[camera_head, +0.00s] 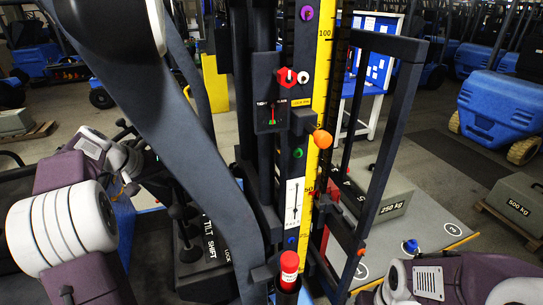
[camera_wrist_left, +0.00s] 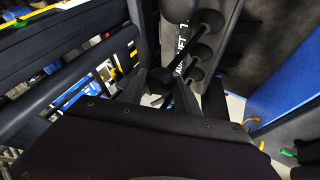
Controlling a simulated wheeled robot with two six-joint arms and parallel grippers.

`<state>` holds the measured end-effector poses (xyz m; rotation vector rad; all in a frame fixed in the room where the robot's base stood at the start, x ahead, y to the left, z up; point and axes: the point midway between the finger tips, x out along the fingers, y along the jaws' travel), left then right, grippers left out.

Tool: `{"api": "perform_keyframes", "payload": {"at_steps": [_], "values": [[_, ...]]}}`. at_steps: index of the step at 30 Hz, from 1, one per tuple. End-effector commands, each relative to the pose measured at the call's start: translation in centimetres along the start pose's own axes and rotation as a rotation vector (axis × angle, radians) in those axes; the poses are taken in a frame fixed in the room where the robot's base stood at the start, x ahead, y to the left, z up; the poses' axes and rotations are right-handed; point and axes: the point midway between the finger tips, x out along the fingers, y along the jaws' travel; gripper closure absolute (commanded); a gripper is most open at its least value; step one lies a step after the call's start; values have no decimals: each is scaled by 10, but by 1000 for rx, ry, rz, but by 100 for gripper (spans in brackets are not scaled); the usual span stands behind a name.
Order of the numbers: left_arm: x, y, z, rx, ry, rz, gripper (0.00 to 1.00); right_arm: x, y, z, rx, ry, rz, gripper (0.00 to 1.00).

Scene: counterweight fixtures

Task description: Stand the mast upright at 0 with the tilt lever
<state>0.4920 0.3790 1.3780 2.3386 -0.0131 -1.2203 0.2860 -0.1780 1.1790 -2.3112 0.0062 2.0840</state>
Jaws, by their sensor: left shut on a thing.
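The mast (camera_head: 324,100) is the dark upright frame with a yellow scale in the head view; it looks close to upright, but I cannot read its exact tilt. A lever panel (camera_head: 215,245) marked TILT and SHIFT is low at its left, partly hidden by my arm. My left gripper (camera_head: 132,165) is left of the panel. In the wrist view its dark fingers (camera_wrist_left: 160,88) are shut around a black-knobbed lever (camera_wrist_left: 162,78); I cannot tell from the label which lever it is. My right wrist (camera_head: 402,282) is at the bottom right, fingers hidden or cut off.
A gauge marked TIGHT and SLACK (camera_head: 270,115) and a white indicator plate (camera_head: 293,205) are on the mast. A red cylinder (camera_head: 289,268) stands low in front. A 250 kg block (camera_head: 385,200) is behind, and a 500 kg block (camera_head: 515,205) stands at the right.

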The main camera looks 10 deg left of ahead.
Motion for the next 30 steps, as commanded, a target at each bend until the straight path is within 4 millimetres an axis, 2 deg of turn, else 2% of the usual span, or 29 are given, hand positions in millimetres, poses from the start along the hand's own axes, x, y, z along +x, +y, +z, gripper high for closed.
{"api": "perform_keyframes", "payload": {"at_steps": [3,4,6,16,30], "values": [[0,0,0,-1,0,1,85,0,0,0,0,0,0,23],[0,0,0,-1,0,1,57,0,0,0,0,0,0,23],[0,0,0,-1,0,1,38,0,0,0,0,0,0,23],[-4,1,-1,-1,2,0,38,-2,0,0,0,0,0,23],[-91,1,-3,-3,3,-1,38,-40,-1,-4,0,0,0,23]]}}
